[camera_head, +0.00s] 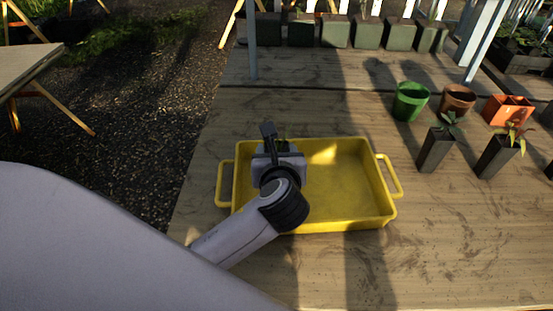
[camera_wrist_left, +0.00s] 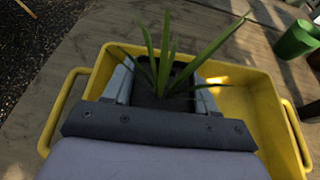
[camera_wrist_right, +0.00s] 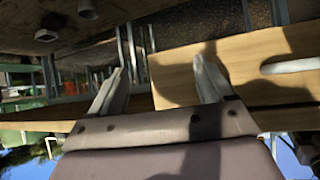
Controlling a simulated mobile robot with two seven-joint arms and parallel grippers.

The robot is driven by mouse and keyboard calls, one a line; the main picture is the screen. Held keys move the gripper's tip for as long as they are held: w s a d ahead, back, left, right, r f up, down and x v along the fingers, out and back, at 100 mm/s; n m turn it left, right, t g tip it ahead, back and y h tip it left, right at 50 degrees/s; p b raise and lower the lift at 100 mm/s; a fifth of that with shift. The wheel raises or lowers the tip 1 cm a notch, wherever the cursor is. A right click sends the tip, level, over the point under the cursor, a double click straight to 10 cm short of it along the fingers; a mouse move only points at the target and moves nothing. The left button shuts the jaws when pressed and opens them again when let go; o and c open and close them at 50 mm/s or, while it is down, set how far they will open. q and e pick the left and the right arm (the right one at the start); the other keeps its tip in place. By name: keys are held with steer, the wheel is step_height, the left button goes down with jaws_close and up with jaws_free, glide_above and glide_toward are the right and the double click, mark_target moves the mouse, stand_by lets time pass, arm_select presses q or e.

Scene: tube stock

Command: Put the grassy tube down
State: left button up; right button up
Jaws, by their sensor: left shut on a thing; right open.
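The grassy tube (camera_wrist_left: 160,97) is a dark tube with long, thin green leaves (camera_wrist_left: 165,50) fanning out of its top. My left gripper (camera_head: 279,145) is shut on it, with one finger on each side in the left wrist view. It is over the left part of the yellow tray (camera_head: 350,185), inside the rim as seen from above. In the head view my wrist hides nearly all of the tube. I cannot tell whether its base touches the tray floor. My right gripper (camera_wrist_right: 162,80) is open and empty in the right wrist view, outside the head view.
The tray's middle and right are empty. To its right on the wooden table stand a green pot (camera_head: 410,102), a brown pot (camera_head: 457,101), an orange pot (camera_head: 508,109) and dark tubes with plants (camera_head: 436,150), (camera_head: 496,157). Several grey-green pots (camera_head: 368,33) line the back.

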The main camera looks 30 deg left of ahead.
arm_select(q)
steer(key=shift+f, duration=0.85)
steer(key=o, duration=1.1)
steer(key=shift+o, duration=0.2)
